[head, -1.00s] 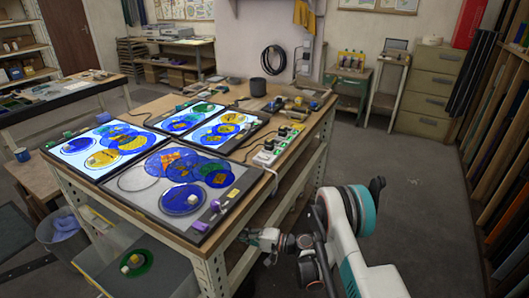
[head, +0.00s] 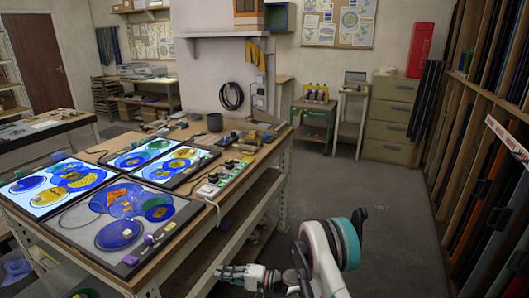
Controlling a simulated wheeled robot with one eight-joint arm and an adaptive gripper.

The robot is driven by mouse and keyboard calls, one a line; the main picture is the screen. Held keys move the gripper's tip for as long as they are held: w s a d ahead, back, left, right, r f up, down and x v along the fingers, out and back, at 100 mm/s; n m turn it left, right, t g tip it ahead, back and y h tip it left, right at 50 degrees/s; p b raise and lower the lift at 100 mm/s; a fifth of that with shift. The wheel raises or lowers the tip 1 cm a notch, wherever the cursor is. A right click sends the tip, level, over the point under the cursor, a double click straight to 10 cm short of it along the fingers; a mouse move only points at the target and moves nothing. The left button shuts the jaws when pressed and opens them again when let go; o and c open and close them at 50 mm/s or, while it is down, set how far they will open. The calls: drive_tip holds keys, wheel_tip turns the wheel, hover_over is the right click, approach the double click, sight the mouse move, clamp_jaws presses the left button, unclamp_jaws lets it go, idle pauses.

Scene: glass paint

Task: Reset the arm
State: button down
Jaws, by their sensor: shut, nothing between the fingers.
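My arm (head: 334,246), white with teal rings, is folded at the bottom centre of the head view. My gripper (head: 226,272) is at its left end, small in the picture. It points left, beside the right side of the workbench (head: 172,262) and lower than its top. The gripper is shut and holds nothing. Part of my arm runs off the bottom edge of the view.
Light panels with blue and yellow glass discs lie on the bench; the front panel (head: 72,232) is unlit. A power strip (head: 208,190) and dark pot (head: 214,122) are on it too. A glass rack (head: 480,150) stands right. Grey floor (head: 400,235) is clear between.

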drive_tip(key=w+d+r+h, duration=0.2)
drive_tip(key=r, duration=0.4)
drive_tip(key=w+d+r+h, duration=0.1)
drive_tip(key=w+r+h, duration=0.1)
drive_tip(key=r, duration=0.5)
drive_tip(key=s+d+r+t+h, duration=0.1)
drive_tip(key=s+d+r+h, duration=0.2)
drive_tip(key=r, duration=0.4)
drive_tip(key=s+d+r+t+h, duration=0.1)
drive_tip(key=s+d+r, duration=0.1)
drive_tip(key=d+r, duration=0.4)
drive_tip(key=s+d+r+n+h, duration=0.1)
drive_tip(key=s+d+r+h, duration=0.1)
drive_tip(key=s+d+r, duration=0.4)
drive_tip(key=s+d+r+h, duration=0.2)
drive_tip(key=s+d+h, duration=0.1)
drive_tip(key=s+d, duration=0.3)
drive_tip(key=s+d+t+h, duration=0.1)
drive_tip(key=s+d+h, duration=0.1)
drive_tip(key=s+d, duration=0.3)
drive_tip(key=s+d+n+h, duration=0.1)
drive_tip(key=s+d, duration=0.4)
drive_tip(key=s, duration=0.7)
drive_tip(key=shift+s+d+f+t+h, duration=0.2)
drive_tip(key=shift+f+t+h, duration=0.25)
drive_tip(key=shift+h, duration=0.35)
drive_tip(key=shift+a, duration=0.15)
